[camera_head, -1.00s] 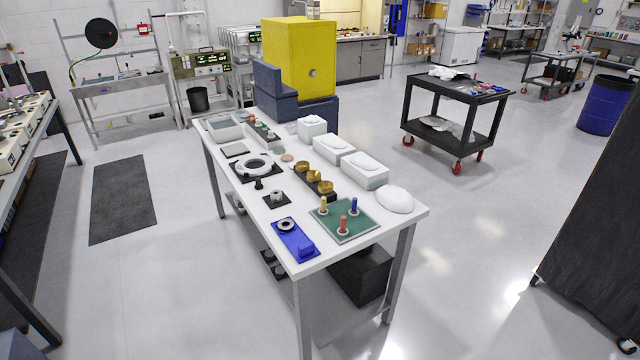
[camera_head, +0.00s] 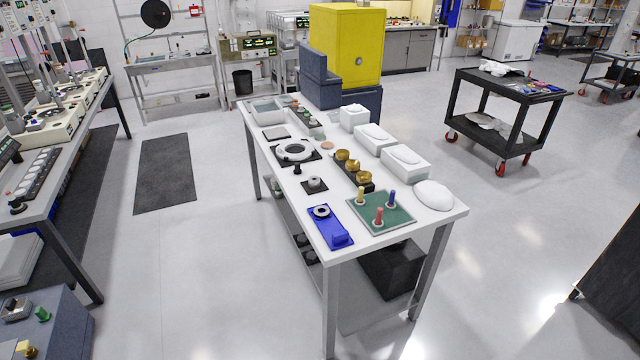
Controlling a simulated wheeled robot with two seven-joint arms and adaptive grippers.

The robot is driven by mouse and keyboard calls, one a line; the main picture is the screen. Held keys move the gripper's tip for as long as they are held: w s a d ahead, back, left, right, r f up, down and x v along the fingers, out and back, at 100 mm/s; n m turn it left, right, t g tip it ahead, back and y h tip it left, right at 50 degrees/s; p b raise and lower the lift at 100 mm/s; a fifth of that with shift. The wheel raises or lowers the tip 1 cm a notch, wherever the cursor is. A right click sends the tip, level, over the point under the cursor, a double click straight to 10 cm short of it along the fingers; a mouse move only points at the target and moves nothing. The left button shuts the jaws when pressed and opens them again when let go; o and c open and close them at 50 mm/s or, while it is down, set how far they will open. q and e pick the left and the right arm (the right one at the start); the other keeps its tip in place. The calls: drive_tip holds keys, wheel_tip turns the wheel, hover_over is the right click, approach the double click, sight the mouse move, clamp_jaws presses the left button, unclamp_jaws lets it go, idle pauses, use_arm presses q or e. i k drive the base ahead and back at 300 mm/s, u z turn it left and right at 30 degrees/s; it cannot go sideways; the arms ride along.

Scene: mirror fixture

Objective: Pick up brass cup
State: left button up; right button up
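Several brass cups stand in a row on a dark holder (camera_head: 368,187) in the middle of the white table (camera_head: 436,216). The nearest brass cup (camera_head: 363,177) is at the front end of the row. Another brass cup (camera_head: 351,166) is behind it, and the farthest brass cup (camera_head: 341,155) is at the back end. Neither of my grippers is in view.
A green board (camera_head: 378,222) with coloured pegs and a blue fixture (camera_head: 330,227) lie near the table's front. White boxes (camera_head: 404,162) and a white dome (camera_head: 434,195) line the right side. A black cart (camera_head: 508,108) stands beyond. Open floor surrounds the table.

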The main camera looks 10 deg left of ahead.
sight(351, 165)
drive_tip(key=u, duration=0.05)
drive_tip(key=k, duration=0.3)
drive_tip(key=u, duration=1.35)
drive_tip(key=i, duration=2.9)
drive_tip(key=z, duration=0.85)
